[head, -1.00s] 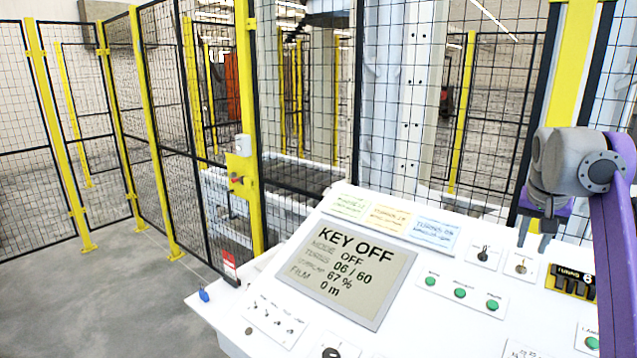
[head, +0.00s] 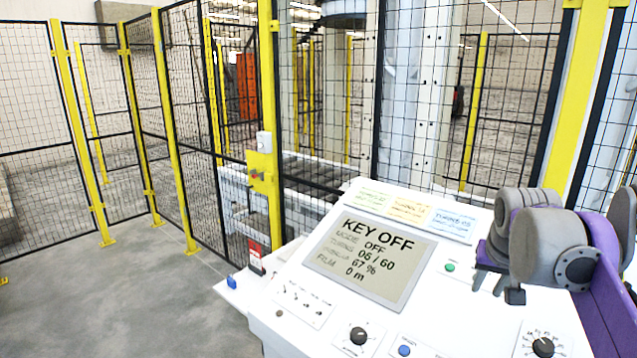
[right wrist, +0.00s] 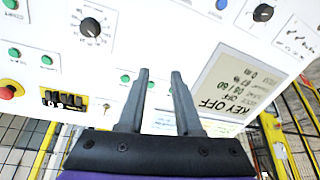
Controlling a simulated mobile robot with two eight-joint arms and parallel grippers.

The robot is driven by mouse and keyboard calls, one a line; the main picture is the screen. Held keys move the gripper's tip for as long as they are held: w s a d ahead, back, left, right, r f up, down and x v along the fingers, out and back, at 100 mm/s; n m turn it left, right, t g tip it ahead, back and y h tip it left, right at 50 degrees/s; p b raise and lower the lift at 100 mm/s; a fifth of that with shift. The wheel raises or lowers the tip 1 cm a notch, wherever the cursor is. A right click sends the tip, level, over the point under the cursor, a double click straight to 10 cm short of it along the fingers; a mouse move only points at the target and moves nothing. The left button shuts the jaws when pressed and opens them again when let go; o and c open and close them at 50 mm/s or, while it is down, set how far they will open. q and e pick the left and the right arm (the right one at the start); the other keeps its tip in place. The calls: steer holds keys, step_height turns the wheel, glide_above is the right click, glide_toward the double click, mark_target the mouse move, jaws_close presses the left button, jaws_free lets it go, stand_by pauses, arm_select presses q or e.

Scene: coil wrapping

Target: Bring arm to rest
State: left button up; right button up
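My right gripper (head: 498,287) hangs over the right part of the white control panel (head: 270,318) in the head view. In the right wrist view, its two dark fingers (right wrist: 160,75) stand apart with nothing between them, above the panel face. Whether the fingertips touch the panel is not clear. The screen (head: 370,258) reads KEY OFF, mode OFF, 06/60, 67 % and 0 m. The gripper and its purple arm hide part of the panel's buttons and switches. My left gripper is not in view.
A black knob (head: 358,336) and a blue button (head: 404,351) lie along the panel's lower part. A red emergency button (right wrist: 7,92) shows in the right wrist view. Yellow-posted mesh fencing (head: 170,130) stands behind. The grey floor (head: 120,300) at left is clear.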

steer(key=s+a+f+n, duration=0.1)
steer(key=s+a+f, duration=0.3)
steer(key=s+f, duration=0.2)
steer(key=s+a+f+n+t+y, duration=0.1)
steer(key=s+a+f, duration=0.4)
steer(key=f, duration=0.6)
steer(key=s+a+f+n+y, duration=0.1)
steer(key=s+a+f+n, duration=0.1)
steer(key=s+a+f, duration=0.3)
steer(key=s+f, duration=0.4)
steer(key=shift+a+n, duration=0.25)
steer(key=shift+n, duration=0.05)
